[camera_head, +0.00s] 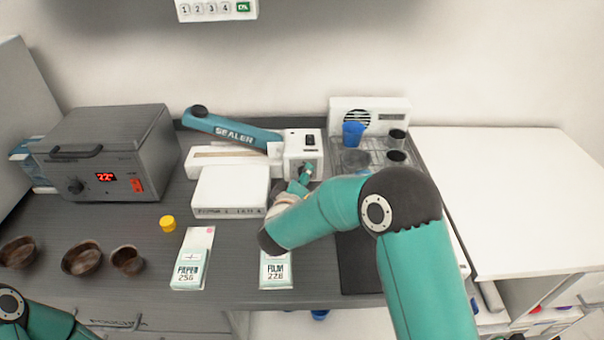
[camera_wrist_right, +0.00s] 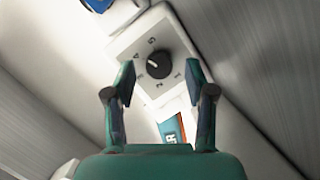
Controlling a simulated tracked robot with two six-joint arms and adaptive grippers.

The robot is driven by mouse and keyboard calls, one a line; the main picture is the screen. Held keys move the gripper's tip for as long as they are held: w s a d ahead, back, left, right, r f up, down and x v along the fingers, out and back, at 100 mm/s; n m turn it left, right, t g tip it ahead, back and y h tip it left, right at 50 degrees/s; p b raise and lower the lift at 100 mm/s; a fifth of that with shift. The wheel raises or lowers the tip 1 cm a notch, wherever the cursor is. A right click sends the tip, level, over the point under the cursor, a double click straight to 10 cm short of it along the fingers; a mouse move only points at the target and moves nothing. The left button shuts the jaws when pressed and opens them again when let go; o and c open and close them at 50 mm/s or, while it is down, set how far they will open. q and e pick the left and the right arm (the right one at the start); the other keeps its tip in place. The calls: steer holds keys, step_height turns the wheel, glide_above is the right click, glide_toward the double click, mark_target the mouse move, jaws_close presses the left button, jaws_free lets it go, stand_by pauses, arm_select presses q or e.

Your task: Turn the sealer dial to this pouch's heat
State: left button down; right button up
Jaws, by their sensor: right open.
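The sealer (camera_head: 232,133) stands at the back of the counter, its teal arm raised. Its white end housing (camera_head: 303,145) carries the dial. In the right wrist view the dial (camera_wrist_right: 159,64) is a round black knob on a white face with numbers around it; a small pale mark shows on its left side. My right gripper (camera_wrist_right: 160,77) is open, its fingertips on either side of the dial, with visible gaps. In the head view my right gripper (camera_head: 303,185) is partly hidden by its arm. Two labelled pouches, paper (camera_head: 191,262) and film (camera_head: 276,272), lie in front.
A white box (camera_head: 230,190) sits before the sealer. A grey oven (camera_head: 105,155) with a red display stands left. Wooden bowls (camera_head: 82,260) and a yellow cap (camera_head: 168,223) lie front left. A rack with cups (camera_head: 357,160) stands right of the sealer.

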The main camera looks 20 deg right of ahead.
steer(key=shift+w+d, duration=0.1)
steer(key=shift+w, duration=0.15)
jaws_close()
steer(key=f+n+b, duration=0.1)
steer(key=n+b, duration=0.1)
steer(key=b, duration=0.4)
steer(key=shift+h+b, duration=0.3)
steer(key=shift+h, duration=0.1)
steer(key=shift+r+n, duration=0.2)
steer(key=shift+n, duration=0.1)
